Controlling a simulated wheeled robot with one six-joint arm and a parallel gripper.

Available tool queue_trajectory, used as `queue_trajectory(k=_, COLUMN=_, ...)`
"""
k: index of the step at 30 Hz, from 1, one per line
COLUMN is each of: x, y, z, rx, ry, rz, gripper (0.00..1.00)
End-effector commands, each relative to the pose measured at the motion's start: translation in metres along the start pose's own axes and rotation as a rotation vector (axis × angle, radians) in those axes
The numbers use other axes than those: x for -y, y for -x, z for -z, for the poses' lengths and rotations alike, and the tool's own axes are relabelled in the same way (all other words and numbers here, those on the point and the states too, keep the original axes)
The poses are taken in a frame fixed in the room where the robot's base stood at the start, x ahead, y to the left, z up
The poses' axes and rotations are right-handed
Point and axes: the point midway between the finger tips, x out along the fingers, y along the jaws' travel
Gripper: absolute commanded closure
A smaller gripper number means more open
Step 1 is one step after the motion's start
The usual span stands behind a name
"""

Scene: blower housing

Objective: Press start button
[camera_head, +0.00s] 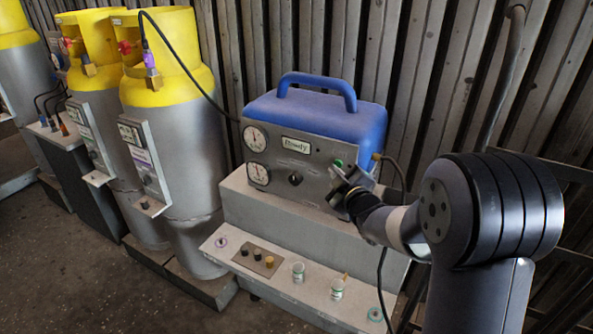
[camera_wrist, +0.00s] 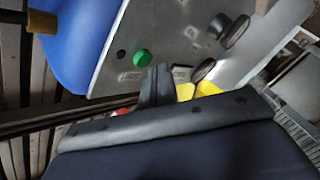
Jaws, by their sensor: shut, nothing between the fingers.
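The green button (camera_head: 339,163) sits at the right end of the grey front panel of the blue-topped machine (camera_head: 315,120). My gripper (camera_head: 340,180) is in front of the panel's right end, close to the button. In the wrist view the shut, empty fingers (camera_wrist: 158,72) point at the panel, slightly right of and below the button. I cannot tell whether they touch the panel. The gripper hides part of the panel's lower right.
Two gauges (camera_head: 256,155), a "Ready" display (camera_head: 296,144) and a black knob (camera_head: 295,178) are on the panel. A shelf (camera_head: 225,245) below holds small jars and fittings. Yellow-topped cylinders (camera_head: 175,130) stand left. A black hose (camera_head: 396,170) hangs beside my arm. A corrugated wall is behind.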

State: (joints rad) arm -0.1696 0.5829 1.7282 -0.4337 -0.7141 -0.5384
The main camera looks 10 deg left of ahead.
Motion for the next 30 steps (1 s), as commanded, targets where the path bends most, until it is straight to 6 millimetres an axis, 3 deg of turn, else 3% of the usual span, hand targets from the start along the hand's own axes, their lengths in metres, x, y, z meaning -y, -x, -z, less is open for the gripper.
queue_trajectory(k=30, x=-0.0048, y=-0.0063, z=-0.0047, rx=0.000, ry=0.000, rz=0.000, gripper=1.00)
